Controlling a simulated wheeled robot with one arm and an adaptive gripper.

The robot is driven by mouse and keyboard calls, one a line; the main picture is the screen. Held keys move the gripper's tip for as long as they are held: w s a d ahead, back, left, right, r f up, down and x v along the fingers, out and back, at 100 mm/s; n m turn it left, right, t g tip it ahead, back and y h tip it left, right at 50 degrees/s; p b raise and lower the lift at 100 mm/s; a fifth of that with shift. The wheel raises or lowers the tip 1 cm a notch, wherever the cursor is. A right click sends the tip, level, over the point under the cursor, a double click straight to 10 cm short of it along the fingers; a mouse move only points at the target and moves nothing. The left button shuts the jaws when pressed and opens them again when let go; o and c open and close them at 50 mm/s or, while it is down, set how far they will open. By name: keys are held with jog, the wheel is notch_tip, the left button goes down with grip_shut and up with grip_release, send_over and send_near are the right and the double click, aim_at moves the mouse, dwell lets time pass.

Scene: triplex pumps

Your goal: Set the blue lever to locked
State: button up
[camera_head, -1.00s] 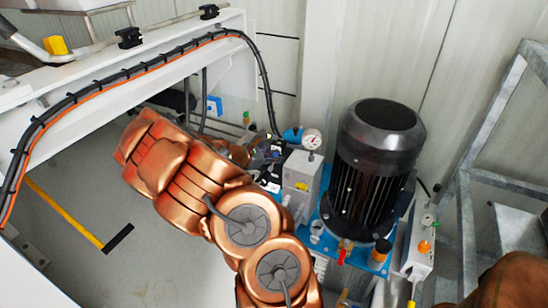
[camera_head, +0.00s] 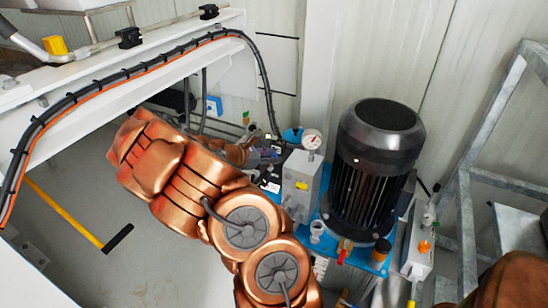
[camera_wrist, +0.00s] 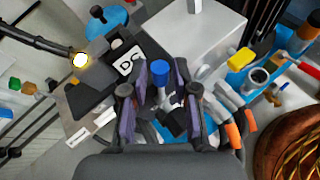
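A small blue cylindrical lever end (camera_wrist: 160,74) shows in the wrist view between the fingertips of my gripper (camera_wrist: 160,92). The two fingers, with purple-grey inner pads, stand apart on either side of it. I cannot tell whether either pad touches it. The lever's lower part and pivot are hidden among dark and grey parts. In the head view, my gripper (camera_head: 268,158) is at the valve block, partly hidden by my copper arm, and the lever cannot be made out.
A grey block (camera_head: 301,180) with a pressure gauge (camera_head: 312,139) stands right of my gripper. A black motor (camera_head: 376,165) is on the blue base farther right. A blue round cap (camera_wrist: 104,20) is at upper left. A white beam with cables (camera_head: 130,75) runs left.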

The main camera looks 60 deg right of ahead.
jog(key=v, duration=1)
jog(key=shift+a, duration=0.3)
jog(key=shift+c, duration=0.4)
